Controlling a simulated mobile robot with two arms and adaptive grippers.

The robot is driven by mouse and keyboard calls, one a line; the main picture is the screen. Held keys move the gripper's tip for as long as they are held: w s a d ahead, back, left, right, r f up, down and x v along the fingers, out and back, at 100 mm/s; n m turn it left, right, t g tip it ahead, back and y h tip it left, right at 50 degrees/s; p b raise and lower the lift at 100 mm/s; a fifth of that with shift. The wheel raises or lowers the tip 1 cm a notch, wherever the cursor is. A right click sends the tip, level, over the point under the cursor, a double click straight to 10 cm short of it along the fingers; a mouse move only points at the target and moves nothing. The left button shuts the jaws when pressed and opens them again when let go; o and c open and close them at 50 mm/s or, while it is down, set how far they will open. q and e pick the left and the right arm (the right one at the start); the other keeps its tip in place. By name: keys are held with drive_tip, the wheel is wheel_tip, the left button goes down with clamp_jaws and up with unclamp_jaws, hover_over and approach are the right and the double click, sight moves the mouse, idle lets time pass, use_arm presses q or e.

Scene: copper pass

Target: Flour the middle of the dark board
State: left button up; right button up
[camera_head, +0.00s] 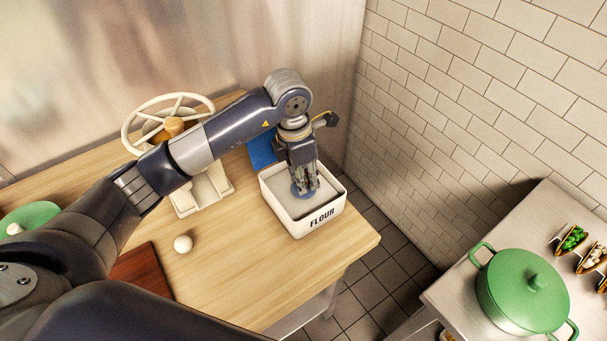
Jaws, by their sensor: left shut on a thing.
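The flour bin (334,222), a white box marked FLOUR with pale flour inside, stands near the right end of the wooden table. My left gripper (304,181) points down into the bin from above. It is shut on a small blue, round-edged thing (305,194), mostly hidden by the fingers, low over or at the flour. I cannot tell whether it touches the flour. The dark board (141,270), reddish brown, lies at the table's front left, partly hidden by my arm. My right gripper is not in view.
A white egg-like ball (183,244) lies beside the board. A white wheeled press-like device (203,193) and a blue item (262,152) stand behind. A green lid (30,218) shows at left. A green pot (522,291) and filled taco-like holders (572,240) are on the right counter.

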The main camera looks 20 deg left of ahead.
sight(306, 175)
use_arm(q)
drive_tip(key=shift+f+b, duration=0.45)
drive_tip(key=shift+f, duration=0.05)
idle(0.6)
idle(0.5)
drive_tip(key=shift+f, duration=0.1)
idle(1.0)
drive_tip(key=shift+r, duration=0.9)
drive_tip(key=shift+r+p, duration=1.55)
drive_tip(key=shift+r, duration=1.15)
